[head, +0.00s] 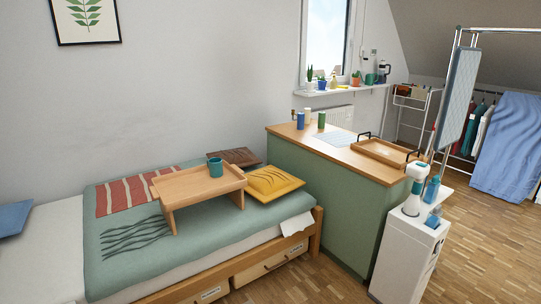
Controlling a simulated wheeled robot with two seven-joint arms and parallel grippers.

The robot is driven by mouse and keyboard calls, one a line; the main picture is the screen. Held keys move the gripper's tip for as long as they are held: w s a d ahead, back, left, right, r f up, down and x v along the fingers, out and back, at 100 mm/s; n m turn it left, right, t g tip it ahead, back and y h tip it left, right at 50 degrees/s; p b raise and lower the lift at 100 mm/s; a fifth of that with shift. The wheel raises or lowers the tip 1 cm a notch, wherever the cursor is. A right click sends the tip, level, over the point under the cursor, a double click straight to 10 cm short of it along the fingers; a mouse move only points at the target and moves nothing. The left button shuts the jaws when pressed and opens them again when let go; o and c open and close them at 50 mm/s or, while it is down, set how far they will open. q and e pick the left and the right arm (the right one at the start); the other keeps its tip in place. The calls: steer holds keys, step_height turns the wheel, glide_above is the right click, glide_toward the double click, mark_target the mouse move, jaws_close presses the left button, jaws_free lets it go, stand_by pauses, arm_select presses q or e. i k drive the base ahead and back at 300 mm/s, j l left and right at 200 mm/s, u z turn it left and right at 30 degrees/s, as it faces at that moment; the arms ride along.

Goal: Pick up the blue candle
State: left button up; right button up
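A small upright blue cylinder, which looks like the blue candle (300,121), stands near the back left corner of the green cabinet's wooden top (285,131). A cream cylinder (308,115) stands close behind it to the right. A green cylinder (321,120) stands a little farther right. The blue candle's front is unobstructed in the head view. Neither of my grippers is in view, so their distance from the candle does not show.
A handled wooden tray (385,151) lies on the cabinet's right part. A white cabinet (401,262) stands at front right. Wooden floor (480,240) is open farther right.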

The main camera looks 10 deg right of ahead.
mark_target(300, 116)
steer(key=i+l+z, duration=0.2)
steer(key=i+z, duration=1)
steer(key=i+l+u, duration=0.2)
steer(key=i+u, duration=0.2)
steer(key=i+l+u, duration=0.35)
steer(key=i, duration=0.2)
steer(key=i+l+u, duration=0.4)
steer(key=l, duration=0.15)
